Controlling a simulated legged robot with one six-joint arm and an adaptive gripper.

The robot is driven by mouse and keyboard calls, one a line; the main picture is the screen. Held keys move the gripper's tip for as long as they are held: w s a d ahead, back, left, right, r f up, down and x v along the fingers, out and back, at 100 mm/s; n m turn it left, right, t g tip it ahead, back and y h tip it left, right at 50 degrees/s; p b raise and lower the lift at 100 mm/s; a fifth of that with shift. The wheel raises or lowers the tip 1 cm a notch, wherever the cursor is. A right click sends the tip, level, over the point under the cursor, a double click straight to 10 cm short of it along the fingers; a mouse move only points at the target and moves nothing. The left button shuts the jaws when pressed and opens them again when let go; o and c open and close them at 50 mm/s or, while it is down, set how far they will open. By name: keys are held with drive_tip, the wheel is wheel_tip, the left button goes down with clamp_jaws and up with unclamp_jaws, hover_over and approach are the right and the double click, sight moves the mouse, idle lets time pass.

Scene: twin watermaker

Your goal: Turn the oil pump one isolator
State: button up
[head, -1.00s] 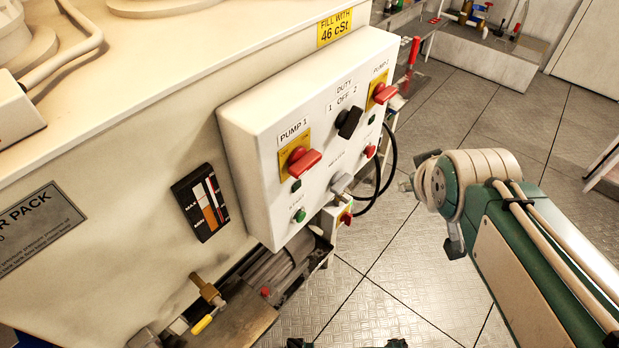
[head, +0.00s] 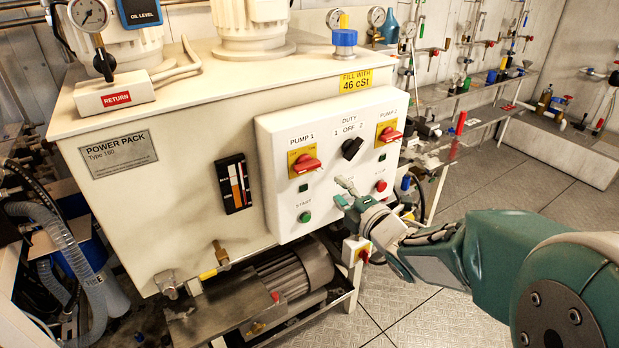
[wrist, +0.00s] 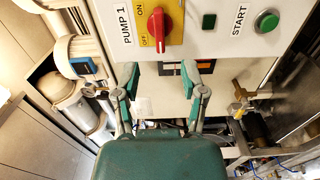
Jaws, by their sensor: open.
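The pump one isolator (head: 305,165) is a red rotary handle on a yellow plate, under the PUMP 1 label on the white control box. In the head view its handle lies roughly level. The wrist view shows the isolator (wrist: 159,27) close up at the top, with ON and OFF marked on its plate. My gripper (head: 343,192) is open and empty, to the right of and below the isolator in the head view. In the wrist view my gripper's two fingers (wrist: 168,72) stand apart, below the isolator in the picture and not touching it.
The box also carries the black duty switch (head: 351,148), the pump two isolator (head: 389,134), the green start button (head: 305,216) and the red stop button (head: 380,185). A motor (head: 293,276) sits under the box. Open floor (head: 420,315) lies to the right.

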sight(313, 169)
drive_tip(key=w+a, duration=0.3)
drive_tip(key=a, duration=0.1)
drive_tip(key=shift+w+a+f, duration=0.1)
drive_tip(key=shift+w+a, duration=0.15)
drive_tip(key=shift+w, duration=0.15)
drive_tip(key=x, duration=0.3)
drive_tip(key=d+x, duration=0.1)
drive_tip(key=x, duration=0.1)
drive_tip(key=shift+w, duration=0.4)
drive_tip(key=shift+w+a, duration=0.1)
drive_tip(key=shift+a, duration=0.4)
drive_tip(key=c, duration=0.6)
drive_tip(key=shift+d, duration=0.1)
clamp_jaws()
